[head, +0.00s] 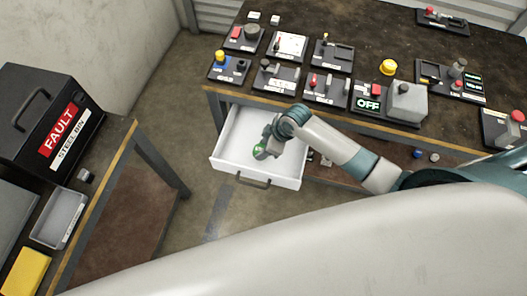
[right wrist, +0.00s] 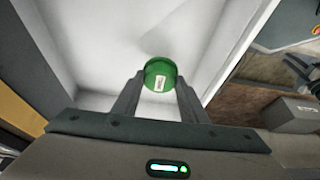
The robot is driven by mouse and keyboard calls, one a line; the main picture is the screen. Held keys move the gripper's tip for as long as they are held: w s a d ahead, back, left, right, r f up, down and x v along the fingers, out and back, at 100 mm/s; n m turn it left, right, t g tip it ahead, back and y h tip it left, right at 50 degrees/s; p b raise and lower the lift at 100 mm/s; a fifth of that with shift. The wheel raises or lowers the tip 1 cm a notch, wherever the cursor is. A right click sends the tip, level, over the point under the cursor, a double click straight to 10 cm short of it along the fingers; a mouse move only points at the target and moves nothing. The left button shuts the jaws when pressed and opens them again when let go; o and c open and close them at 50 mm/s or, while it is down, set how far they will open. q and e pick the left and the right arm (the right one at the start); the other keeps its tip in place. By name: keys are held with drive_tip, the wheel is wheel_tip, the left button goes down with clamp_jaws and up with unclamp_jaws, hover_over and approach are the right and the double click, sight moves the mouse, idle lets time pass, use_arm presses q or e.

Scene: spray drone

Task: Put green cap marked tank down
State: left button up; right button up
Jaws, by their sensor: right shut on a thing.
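The green cap (head: 260,152) of the marked tank shows over the open white drawer in the head view. In the right wrist view the green cap (right wrist: 160,75) carries a pale label and sits between the fingertips. My right gripper (head: 265,146) is shut on it, over the drawer's inside; it also shows in the right wrist view (right wrist: 159,84). The tank's body below the cap is hidden, and I cannot tell whether it touches the drawer floor. My left gripper is not in view.
The white drawer (head: 226,170) is pulled out below the dark workbench (head: 370,35), which carries several switch panels. A black steel bin (head: 35,110) marked FAULT, a grey tray (head: 58,218) and a yellow block (head: 25,271) are on the left table. The drawer's walls surround my right gripper.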

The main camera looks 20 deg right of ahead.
drive_tip(key=shift+f+p, duration=0.45)
drive_tip(key=shift+f, duration=1.55)
drive_tip(key=shift+f, duration=0.15)
drive_tip(key=o, duration=1.1)
drive_tip(key=shift+r, duration=0.2)
drive_tip(key=b+v, duration=0.1)
drive_tip(key=v, duration=1.1)
drive_tip(key=shift+f, duration=0.1)
